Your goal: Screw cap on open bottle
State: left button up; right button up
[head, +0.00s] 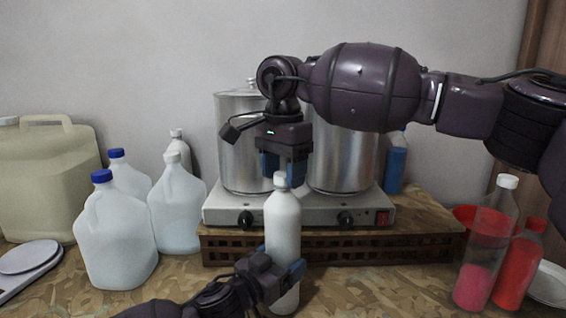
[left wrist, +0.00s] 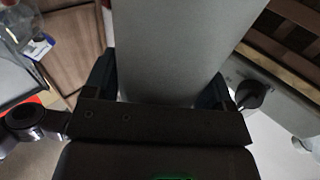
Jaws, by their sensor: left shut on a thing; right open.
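A white bottle (head: 284,228) stands upright at the front middle of the table. A small white cap (head: 280,179) shows at its top, apparently on the neck; how tightly it sits cannot be told. My left gripper (head: 284,270) is shut around the bottle's lower body. In the left wrist view the bottle (left wrist: 168,45) fills the middle, between the dark fingers of my left gripper (left wrist: 166,88). My right gripper (head: 284,166) points down, open, directly above the cap, with its blue fingertips close to it. Whether the fingers touch the cap cannot be told.
Behind the bottle, two metal pots (head: 342,160) stand on a double hot plate (head: 300,213) over a wooden stand (head: 400,245). White jugs (head: 115,240) and a scale (head: 28,262) are at left. Clear-and-pink (head: 490,235) and red (head: 518,265) bottles stand at right.

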jog(key=c, duration=1)
jog(key=m, duration=0.4)
jog(key=shift+m, duration=0.3)
jog(key=m, duration=1.3)
jog(key=shift+m, duration=0.3)
jog(key=o, duration=1.1)
